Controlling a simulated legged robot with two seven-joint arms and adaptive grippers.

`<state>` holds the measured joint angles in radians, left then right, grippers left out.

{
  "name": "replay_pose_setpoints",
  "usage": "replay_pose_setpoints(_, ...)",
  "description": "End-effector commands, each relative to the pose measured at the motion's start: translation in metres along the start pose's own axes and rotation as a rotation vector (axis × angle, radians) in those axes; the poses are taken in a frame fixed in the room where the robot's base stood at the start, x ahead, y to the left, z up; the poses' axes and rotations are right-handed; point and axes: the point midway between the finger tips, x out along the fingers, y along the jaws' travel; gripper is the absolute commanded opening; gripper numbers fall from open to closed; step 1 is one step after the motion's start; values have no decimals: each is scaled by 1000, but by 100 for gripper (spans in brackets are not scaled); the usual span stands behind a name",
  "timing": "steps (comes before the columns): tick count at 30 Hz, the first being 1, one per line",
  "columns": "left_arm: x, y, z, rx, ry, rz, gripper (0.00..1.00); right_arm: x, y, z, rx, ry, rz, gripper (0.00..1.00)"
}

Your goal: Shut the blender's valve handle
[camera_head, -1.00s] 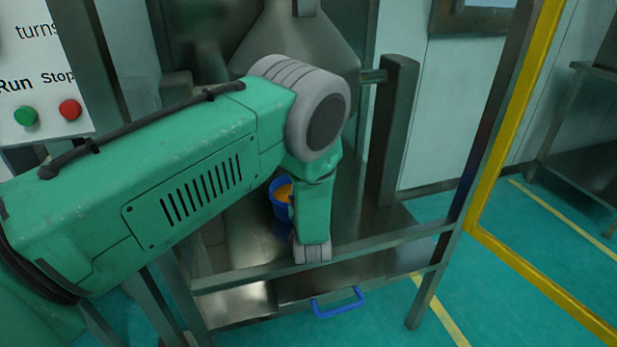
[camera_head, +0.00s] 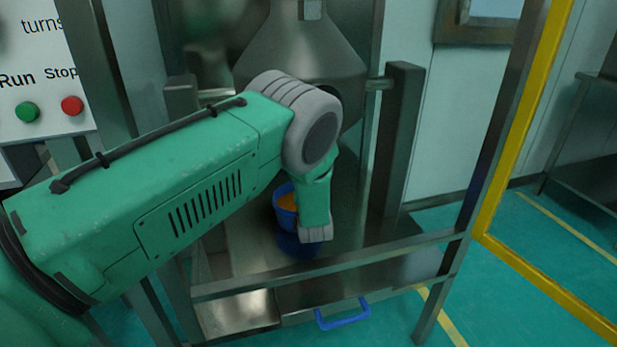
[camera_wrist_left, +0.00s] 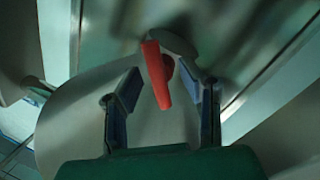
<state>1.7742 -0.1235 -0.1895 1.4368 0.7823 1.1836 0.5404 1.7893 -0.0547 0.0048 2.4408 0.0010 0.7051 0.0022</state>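The red valve handle (camera_wrist_left: 156,75) shows in the left wrist view, a flat lever running nearly lengthwise in the picture on a pale metal part of the blender. My left gripper (camera_wrist_left: 168,95) is open, with one finger on each side of the handle and visible gaps to it. I cannot tell how deep the handle sits between the fingers. In the head view the blender's grey metal cone (camera_head: 300,48) stands behind my left arm. My right gripper is in neither view.
A blue bucket (camera_head: 296,242) with orange contents stands below the cone, partly behind my arm. Metal rails (camera_head: 380,258) and a blue drawer handle (camera_head: 342,314) are in front. A panel with a green button (camera_head: 27,112) and a red button (camera_head: 72,105) is at left.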

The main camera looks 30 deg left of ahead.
Motion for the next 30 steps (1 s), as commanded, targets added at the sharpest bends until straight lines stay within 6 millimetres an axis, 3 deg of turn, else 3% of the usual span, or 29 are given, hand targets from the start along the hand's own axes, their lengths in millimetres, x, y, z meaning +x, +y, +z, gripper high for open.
replay_pose_setpoints(2, 0, 0, 0, 0, 0, 0, 31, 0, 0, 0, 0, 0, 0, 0)
replay_pose_setpoints(4, 0, 0, 0, 0, 0, 0, 6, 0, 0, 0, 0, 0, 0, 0)
replay_pose_setpoints(5, 0, 0, 0, 0, 0, 1, 0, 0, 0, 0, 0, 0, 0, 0)
replay_pose_setpoints(20, 1, 0, -1, -31, 9, 4, 0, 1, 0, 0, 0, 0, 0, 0)
replay_pose_setpoints(30, 2, -1, 0, -241, 52, 24, 0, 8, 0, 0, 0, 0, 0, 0)
